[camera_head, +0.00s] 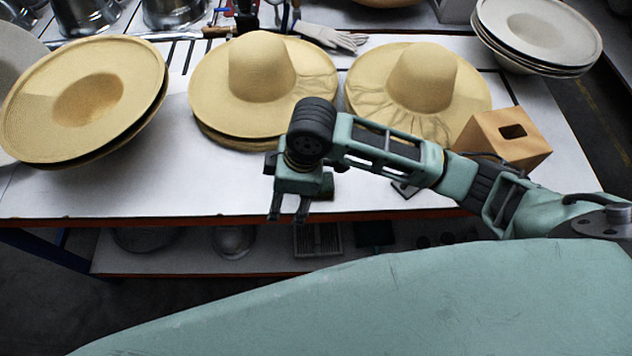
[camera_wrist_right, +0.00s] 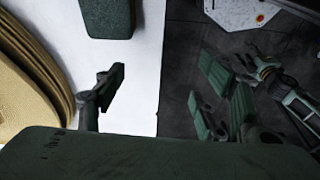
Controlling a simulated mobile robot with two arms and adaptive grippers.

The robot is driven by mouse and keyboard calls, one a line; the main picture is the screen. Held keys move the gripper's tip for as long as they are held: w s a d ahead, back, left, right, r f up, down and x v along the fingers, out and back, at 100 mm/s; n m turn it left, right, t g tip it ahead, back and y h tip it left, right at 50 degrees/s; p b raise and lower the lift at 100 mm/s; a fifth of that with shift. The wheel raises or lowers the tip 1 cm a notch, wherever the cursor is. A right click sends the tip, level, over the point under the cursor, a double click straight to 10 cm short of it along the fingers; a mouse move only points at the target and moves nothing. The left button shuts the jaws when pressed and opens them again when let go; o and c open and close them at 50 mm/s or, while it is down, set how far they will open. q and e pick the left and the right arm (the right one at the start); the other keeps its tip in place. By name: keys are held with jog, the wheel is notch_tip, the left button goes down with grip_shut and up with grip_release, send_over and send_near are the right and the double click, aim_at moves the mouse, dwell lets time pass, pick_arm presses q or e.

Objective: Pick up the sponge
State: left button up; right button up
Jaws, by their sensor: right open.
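The sponge is most likely the dark green, rounded block (camera_wrist_right: 107,17) lying on the white table at the top of the right wrist view. In the head view, a dark green piece (camera_head: 328,186) shows just right of my right gripper and is partly hidden by it. My right gripper (camera_head: 288,217) points down over the table's front edge, open and empty. In the wrist view its spread fingers (camera_wrist_right: 160,98) are below the block in the picture, apart from it. Part of what looks like my left arm shows at the right of the wrist view; its jaws are unclear.
Straw hats stand on the table (camera_head: 90,195): a middle stack (camera_head: 262,70), a right one (camera_head: 415,80) and an upturned left one (camera_head: 85,100). A wooden box (camera_head: 505,138) stands at right, near my arm. Gloves (camera_head: 335,38) lie behind. The front left strip is clear.

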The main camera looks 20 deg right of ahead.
jog(key=w+d, duration=0.1)
jog(key=d, duration=0.1)
jog(key=w+d+r+h, duration=0.1)
jog(key=d, duration=0.2)
jog(key=w+d+r+h, duration=0.1)
jog(key=w+d, duration=0.1)
jog(key=shift+w+d+r+n+g, duration=0.1)
jog(key=shift+d+r+n+g, duration=0.05)
jog(key=shift+d+n+g, duration=0.2)
jog(key=shift+d, duration=0.1)
notch_tip(320, 180, down, 7)
jog(key=p, duration=0.2)
jog(key=shift+p, duration=0.4)
jog(key=shift+f, duration=0.3)
jog(key=c, duration=0.8)
